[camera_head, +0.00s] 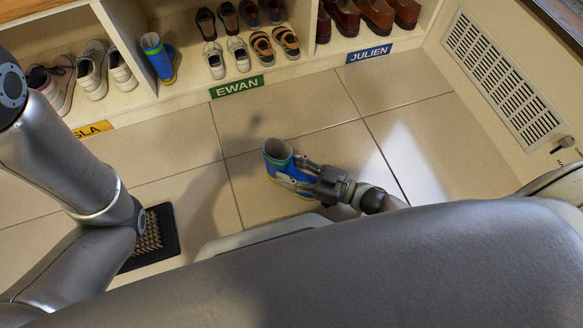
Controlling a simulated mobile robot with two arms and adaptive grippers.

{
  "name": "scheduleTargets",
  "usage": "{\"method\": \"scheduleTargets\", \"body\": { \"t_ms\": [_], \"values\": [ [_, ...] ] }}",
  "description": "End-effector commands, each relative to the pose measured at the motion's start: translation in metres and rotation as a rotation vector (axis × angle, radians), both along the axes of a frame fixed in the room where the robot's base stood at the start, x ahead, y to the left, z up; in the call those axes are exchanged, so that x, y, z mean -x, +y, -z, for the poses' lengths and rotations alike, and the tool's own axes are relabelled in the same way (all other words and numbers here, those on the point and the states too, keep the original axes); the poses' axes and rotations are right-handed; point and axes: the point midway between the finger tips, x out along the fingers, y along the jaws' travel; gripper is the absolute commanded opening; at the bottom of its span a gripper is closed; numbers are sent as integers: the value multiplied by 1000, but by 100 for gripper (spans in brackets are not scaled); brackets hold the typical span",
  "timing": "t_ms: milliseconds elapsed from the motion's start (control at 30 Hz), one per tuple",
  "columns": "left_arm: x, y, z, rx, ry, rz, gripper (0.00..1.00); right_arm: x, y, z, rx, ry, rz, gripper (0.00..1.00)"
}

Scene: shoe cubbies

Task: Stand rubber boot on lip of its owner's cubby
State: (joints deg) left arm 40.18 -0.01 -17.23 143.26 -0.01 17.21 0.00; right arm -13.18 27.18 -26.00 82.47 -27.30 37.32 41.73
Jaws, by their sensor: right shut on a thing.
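My right gripper (310,176) is shut on a blue rubber boot (277,158) with a pale green inside, held above the tiled floor in front of the cubbies. A yellow label ending in "LA" (93,129) is on the cubby to the left, partly hidden by my left arm. My left gripper is not in view.
Sandals and pale shoes (239,53) fill Ewan's cubby beside the boot. Brown shoes (376,15) stand in Julien's cubby. A dark mat (152,240) lies on the floor at the left. A wall vent (503,80) is at the right.

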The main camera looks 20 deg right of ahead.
Motion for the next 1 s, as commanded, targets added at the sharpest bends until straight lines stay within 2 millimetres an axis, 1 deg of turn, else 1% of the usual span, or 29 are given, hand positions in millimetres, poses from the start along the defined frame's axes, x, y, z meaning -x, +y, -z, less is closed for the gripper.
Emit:
{"method": "scheduleTargets", "body": {
  "t_ms": [33, 67, 200, 233, 533, 700, 1000],
  "values": [
    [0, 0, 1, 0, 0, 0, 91, 0, 0, 6, 12, 2, 4, 12],
    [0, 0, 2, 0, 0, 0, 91, 0, -1, 7, 14, 4, 4, 46],
    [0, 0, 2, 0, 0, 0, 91, 0, -1, 9, 17, 5, 5, 64],
    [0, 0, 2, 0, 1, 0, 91, 0, -1, 9, 18, 6, 5, 65],
    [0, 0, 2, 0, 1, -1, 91, 0, 0, 9, 19, 4, 6, 65],
    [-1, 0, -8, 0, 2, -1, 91, 2, -2, -7, 20, 5, 6, 65],
    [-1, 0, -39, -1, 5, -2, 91, 46, -53, -14, 15, 9, 5, 65]
  ]
}}
